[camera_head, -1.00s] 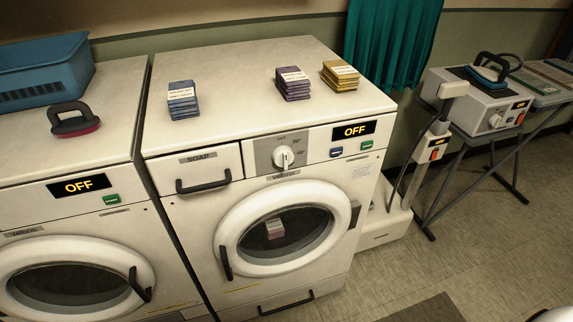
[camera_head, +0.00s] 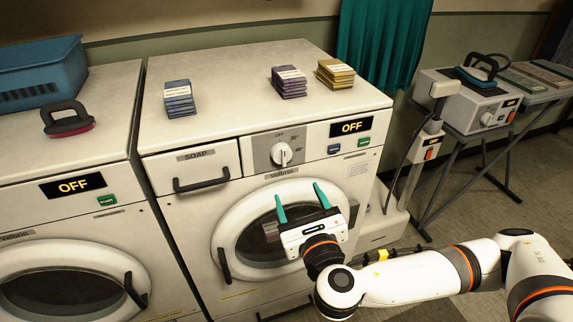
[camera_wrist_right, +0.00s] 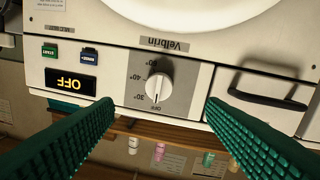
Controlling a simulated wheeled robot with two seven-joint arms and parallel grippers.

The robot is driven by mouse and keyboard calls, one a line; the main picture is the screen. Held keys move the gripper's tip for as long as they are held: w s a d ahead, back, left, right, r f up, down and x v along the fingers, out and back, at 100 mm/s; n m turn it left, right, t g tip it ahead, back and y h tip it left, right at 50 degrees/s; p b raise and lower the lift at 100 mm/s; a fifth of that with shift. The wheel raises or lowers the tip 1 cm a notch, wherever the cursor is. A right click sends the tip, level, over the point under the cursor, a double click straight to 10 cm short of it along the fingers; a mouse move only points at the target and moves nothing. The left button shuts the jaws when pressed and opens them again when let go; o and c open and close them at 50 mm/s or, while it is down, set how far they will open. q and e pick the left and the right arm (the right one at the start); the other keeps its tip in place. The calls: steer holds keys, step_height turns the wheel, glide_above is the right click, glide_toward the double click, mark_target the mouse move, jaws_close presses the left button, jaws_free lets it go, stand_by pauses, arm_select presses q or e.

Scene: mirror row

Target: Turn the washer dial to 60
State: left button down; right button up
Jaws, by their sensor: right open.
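The washer (camera_head: 262,105) has a white dial (camera_head: 282,153) on a grey plate, marked OFF, 30, 40 and a further mark. Its display (camera_head: 351,127) reads OFF. In the right wrist view, which is upside down, the dial (camera_wrist_right: 158,80) has its grip roughly in line with the OFF mark. My right gripper (camera_head: 300,191) is open and empty, its green fingers pointing up at the washer, below the dial and in front of the round door. In the wrist view the dial lies between the fingers, apart from both. My left gripper is not in view.
A soap drawer with a black handle (camera_head: 202,181) lies left of the dial. Two buttons (camera_head: 363,142) sit under the display. Several stacked packs (camera_head: 179,97) stand on top. A second washer (camera_head: 73,222) is at left; an ironing station (camera_head: 462,100) is at right.

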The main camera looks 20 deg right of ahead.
mark_target(285, 161)
steer(key=w, duration=0.8)
steer(key=w+p, duration=0.1)
steer(key=w, duration=0.3)
steer(key=shift+d+r, duration=0.15)
steer(key=shift+d, duration=0.2)
steer(key=shift+s, duration=0.1)
steer(key=shift+c, duration=0.2)
steer(key=c, duration=0.9)
